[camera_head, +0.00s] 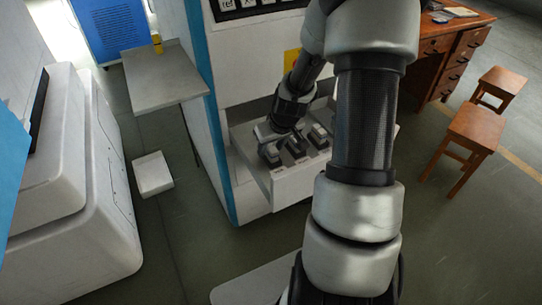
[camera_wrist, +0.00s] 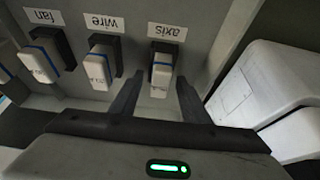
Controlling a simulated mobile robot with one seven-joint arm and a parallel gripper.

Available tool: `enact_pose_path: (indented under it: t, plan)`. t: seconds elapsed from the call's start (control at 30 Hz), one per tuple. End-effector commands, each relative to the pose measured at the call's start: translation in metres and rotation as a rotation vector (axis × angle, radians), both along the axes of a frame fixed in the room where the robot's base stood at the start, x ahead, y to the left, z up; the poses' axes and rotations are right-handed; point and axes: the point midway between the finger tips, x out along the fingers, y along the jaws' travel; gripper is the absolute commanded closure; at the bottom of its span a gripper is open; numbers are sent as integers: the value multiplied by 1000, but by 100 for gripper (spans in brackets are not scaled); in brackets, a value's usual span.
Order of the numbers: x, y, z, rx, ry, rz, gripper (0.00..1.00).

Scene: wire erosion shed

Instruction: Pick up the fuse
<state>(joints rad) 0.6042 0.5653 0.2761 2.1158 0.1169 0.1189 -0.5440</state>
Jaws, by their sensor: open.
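In the wrist view, several white fuses with blue bands sit in dark holders on a grey panel. The labels appear upside down: the axis fuse (camera_wrist: 161,72), the wire fuse (camera_wrist: 99,68) and the fan fuse (camera_wrist: 40,62). Another is cut off at the left edge. My gripper (camera_wrist: 159,78) is open, its two dark fingers on either side of the axis fuse. I cannot tell whether they touch it. In the head view my gripper (camera_head: 272,140) is over the machine's fuse ledge (camera_head: 296,186) and hides part of the row.
The tall machine (camera_head: 262,52) rises behind the ledge. A grey side shelf (camera_head: 165,82) bears a small yellow thing (camera_head: 156,42). A white machine (camera_head: 75,190) stands left, a wooden desk (camera_head: 452,45) and stools (camera_head: 472,128) right.

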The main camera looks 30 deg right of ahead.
Motion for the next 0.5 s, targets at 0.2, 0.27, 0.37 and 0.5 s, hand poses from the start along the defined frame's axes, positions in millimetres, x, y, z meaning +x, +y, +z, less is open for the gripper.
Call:
enact_pose_path:
  t: [0.2, 0.27, 0.37, 0.5]
  plan:
    - [1, 0, -1, -1, 0, 0, 58]
    - [1, 0, -1, 0, 0, 0, 63]
    - [1, 0, -1, 0, 0, 0, 80]
    - [1, 0, -1, 0, 0, 0, 100]
